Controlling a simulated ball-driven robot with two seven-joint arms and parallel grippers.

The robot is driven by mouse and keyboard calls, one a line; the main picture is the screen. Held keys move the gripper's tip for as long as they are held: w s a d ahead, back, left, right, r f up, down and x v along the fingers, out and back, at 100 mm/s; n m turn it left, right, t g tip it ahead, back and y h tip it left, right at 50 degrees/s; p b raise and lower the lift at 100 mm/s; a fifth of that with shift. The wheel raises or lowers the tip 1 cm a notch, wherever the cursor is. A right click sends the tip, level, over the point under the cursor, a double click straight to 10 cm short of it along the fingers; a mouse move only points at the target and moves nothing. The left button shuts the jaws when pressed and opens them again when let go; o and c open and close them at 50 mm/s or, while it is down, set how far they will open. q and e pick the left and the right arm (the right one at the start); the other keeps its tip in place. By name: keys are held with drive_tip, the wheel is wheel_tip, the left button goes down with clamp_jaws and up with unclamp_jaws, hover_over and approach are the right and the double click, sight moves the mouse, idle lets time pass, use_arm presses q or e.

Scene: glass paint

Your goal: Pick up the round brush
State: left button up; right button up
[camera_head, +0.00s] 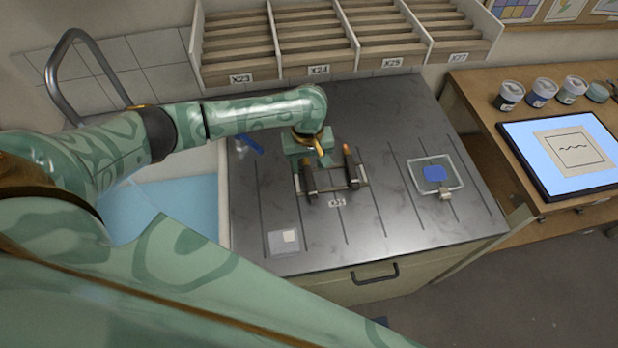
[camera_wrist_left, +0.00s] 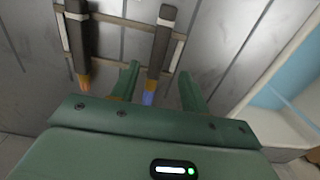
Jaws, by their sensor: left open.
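Two dark-handled brushes lie on a small rack (camera_head: 333,189) on the grey bench. The left brush (camera_head: 309,184) has its far end hidden by my left gripper (camera_head: 317,155); the right brush (camera_head: 351,167) has an orange tip. In the left wrist view, the brush with a blue tip (camera_wrist_left: 161,42) runs between the two open fingers of my left gripper (camera_wrist_left: 160,72), with no visible grip on it. The orange-tipped brush (camera_wrist_left: 77,38) lies outside the fingers, to the left. I cannot tell from the shapes which brush is round. My right gripper is not in view.
A clear tray with a blue piece (camera_head: 434,173) lies on the right of the bench. A pale square (camera_head: 284,241) is at the front left. A blue item (camera_head: 250,144) lies near the sink. Slotted shelves (camera_head: 318,72) stand behind. A lit panel (camera_head: 575,147) and jars are on the right.

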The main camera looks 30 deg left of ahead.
sight(309, 176)
use_arm(q)
drive_tip(key=shift+f, duration=0.25)
wheel_tip(309, 176, down, 5)
drive_tip(key=shift+w+d+r+b, duration=0.1)
drive_tip(key=shift+w+d+b, duration=0.05)
drive_tip(key=shift+b, duration=1.1)
drive_tip(key=shift+c, duration=0.9)
clamp_jaws()
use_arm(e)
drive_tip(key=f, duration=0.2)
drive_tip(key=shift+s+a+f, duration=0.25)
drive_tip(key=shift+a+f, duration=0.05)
use_arm(q)
drive_tip(key=shift+r, duration=0.1)
